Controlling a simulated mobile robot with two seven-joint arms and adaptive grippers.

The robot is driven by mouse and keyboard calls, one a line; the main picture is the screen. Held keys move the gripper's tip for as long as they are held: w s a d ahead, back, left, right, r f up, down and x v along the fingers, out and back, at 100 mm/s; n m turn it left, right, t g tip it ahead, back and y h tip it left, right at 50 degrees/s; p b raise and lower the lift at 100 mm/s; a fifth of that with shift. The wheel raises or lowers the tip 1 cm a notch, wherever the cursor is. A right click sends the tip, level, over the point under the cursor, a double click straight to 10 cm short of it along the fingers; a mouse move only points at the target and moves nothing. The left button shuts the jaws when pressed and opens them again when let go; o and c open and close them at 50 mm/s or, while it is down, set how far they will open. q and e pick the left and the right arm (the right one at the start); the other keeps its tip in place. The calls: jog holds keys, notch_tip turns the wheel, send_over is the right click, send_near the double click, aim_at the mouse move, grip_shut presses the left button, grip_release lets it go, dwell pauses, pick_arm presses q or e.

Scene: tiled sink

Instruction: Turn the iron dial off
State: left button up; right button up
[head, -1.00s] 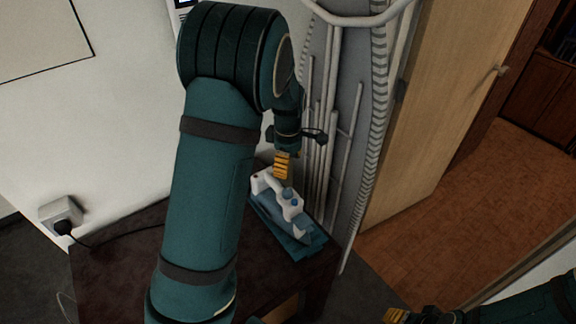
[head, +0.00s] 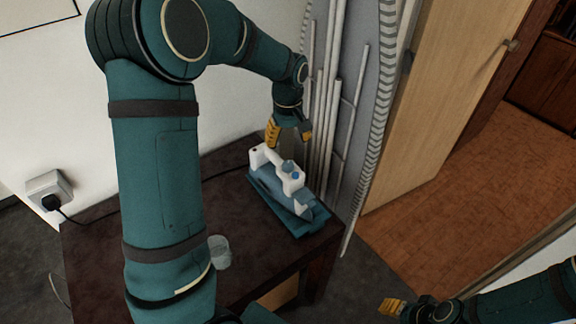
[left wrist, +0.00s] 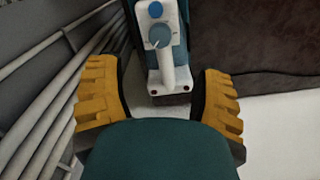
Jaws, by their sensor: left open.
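The iron (head: 276,176) is white and blue and sits on a blue base on the dark table. In the left wrist view its round blue dial (left wrist: 158,36), with a white pointer line, shows on the white handle part, near a smaller blue button (left wrist: 155,9). In the head view the dial (head: 290,166) is small. My left gripper (head: 288,138) is open just above the iron's back end; in the left wrist view its yellow fingers (left wrist: 160,100) stand apart on either side of the handle, short of the dial. My right gripper (head: 388,307) is low at the right, its opening unclear.
The dark table (head: 190,188) has a clear glass (head: 219,251) near its front edge. White pipes (head: 328,100) stand close behind and right of the iron. A black cord runs from the wall socket (head: 50,190). A wooden door (head: 440,100) is at the right.

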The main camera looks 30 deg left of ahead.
aim_at(288, 164)
pick_arm(q)
notch_tip(288, 164, down, 10)
jog(key=shift+r+b, duration=0.15)
jog(key=shift+b, duration=0.85)
grip_shut()
